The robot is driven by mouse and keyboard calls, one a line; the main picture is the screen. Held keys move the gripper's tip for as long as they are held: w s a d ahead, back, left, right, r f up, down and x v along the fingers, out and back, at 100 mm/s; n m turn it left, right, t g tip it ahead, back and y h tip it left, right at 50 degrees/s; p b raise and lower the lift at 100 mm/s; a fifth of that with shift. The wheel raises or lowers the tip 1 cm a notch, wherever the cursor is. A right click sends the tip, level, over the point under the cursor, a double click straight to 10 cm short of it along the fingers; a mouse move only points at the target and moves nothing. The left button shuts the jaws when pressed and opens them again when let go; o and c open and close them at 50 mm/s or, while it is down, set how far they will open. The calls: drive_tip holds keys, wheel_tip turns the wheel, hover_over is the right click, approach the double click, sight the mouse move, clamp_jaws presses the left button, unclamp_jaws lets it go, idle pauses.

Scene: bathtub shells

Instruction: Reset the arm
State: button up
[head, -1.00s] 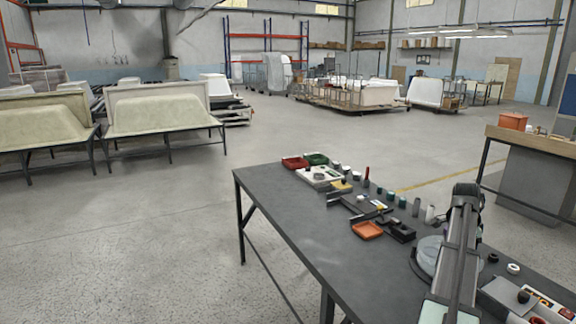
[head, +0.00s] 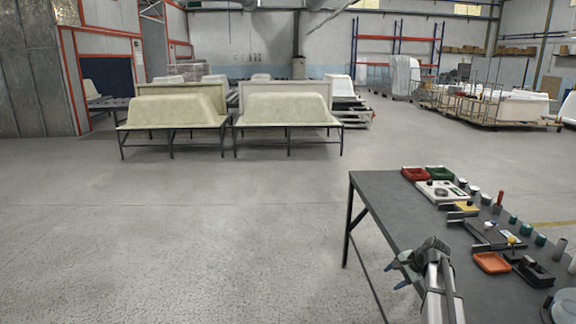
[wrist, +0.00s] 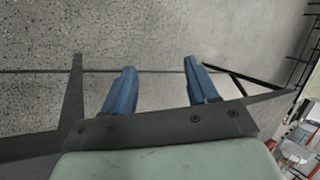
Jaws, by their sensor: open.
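My gripper (head: 395,275) is past the left long edge of the dark workbench (head: 385,208) in the head view, pointing left over the floor. In the wrist view, its two blue fingers (wrist: 157,90) are spread apart with only the grey floor seen between them. It is open and holds nothing. My arm rises from the bottom of the head view to the gripper.
On the bench are a red tray (head: 415,174), a green tray (head: 440,173), an orange tray (head: 492,263), a white device (head: 442,191) and several small cylinders. Bathtub shells on stands (head: 285,110) are far back. The floor at left is clear.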

drive_tip(key=a+f+n+y, duration=0.15)
drive_tip(key=a+f, duration=0.35)
drive_tip(key=a, duration=0.5)
drive_tip(key=s+a+f+n+g, duration=0.2)
drive_tip(key=s+a+f, duration=0.4)
drive_tip(key=f, duration=0.4)
drive_tip(key=s+a+f+n+g, duration=0.2)
drive_tip(key=s+a+f+g, duration=0.15)
drive_tip(key=s+f, duration=0.6)
drive_tip(key=s+a+f+n+g+h, duration=0.1)
drive_tip(key=s+f, duration=0.4)
drive_tip(key=s, duration=0.7)
drive_tip(key=s+a+f+n+g+h, duration=0.1)
drive_tip(key=s+f+n+g+h, duration=0.1)
drive_tip(key=s, duration=1)
drive_tip(key=s+a+f+n+g+h, duration=0.1)
drive_tip(key=s+f+n+g+h, duration=0.1)
drive_tip(key=s+f, duration=0.7)
drive_tip(key=s+n+g, duration=0.1)
drive_tip(key=s+n, duration=0.1)
drive_tip(key=s, duration=0.1)
drive_tip(key=shift+s+a+n, duration=0.3)
drive_tip(key=shift+a+n, duration=0.05)
